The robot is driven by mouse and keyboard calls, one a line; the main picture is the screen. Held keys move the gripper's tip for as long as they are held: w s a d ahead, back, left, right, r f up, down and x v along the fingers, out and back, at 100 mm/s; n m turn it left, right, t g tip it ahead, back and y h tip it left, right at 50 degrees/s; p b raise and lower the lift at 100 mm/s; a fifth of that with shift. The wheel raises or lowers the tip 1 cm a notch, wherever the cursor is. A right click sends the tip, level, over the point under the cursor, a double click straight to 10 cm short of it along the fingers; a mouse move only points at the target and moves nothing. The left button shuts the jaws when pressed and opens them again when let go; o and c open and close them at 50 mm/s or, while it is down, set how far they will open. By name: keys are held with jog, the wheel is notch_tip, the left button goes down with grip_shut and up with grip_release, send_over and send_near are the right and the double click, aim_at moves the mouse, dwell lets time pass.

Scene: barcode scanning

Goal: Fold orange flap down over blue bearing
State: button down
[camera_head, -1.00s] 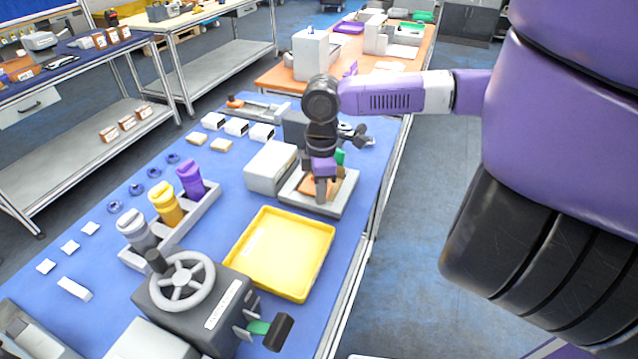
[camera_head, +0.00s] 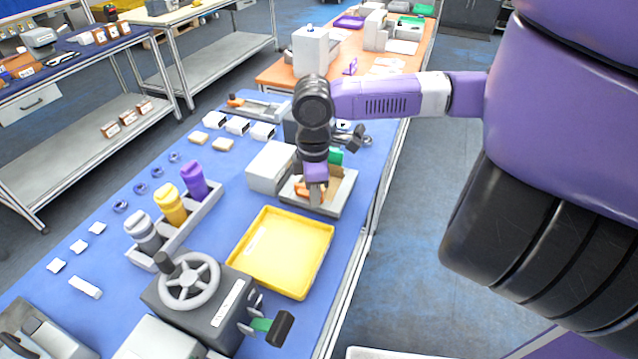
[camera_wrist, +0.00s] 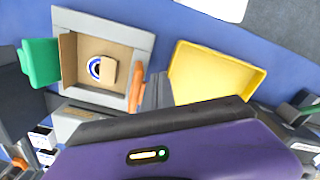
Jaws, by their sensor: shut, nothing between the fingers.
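An open cardboard box (camera_wrist: 68,62) sits on a grey fixture (camera_wrist: 130,40). The blue bearing (camera_wrist: 92,68) lies inside it, a blue and white ring partly covered by a tan piece. The orange flap (camera_wrist: 136,92) stands up along the box's right side in the wrist view, not over the bearing. In the head view the orange flap (camera_head: 303,188) shows on the near left side of the box. My gripper (camera_head: 316,196) is shut and empty, pointing down beside the flap. In the wrist view its grey fingers (camera_wrist: 156,92) are just right of the flap; contact cannot be told.
A green part (camera_wrist: 40,62) stands at the box's far side. A yellow tray (camera_head: 281,252) lies close in front of the fixture. A white block-shaped device (camera_head: 270,166) stands just left of it. A handwheel machine (camera_head: 190,280) is nearer the front.

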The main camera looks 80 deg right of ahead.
notch_tip(320, 180, up, 8)
jog(key=p, duration=0.6)
dwell(0.5)
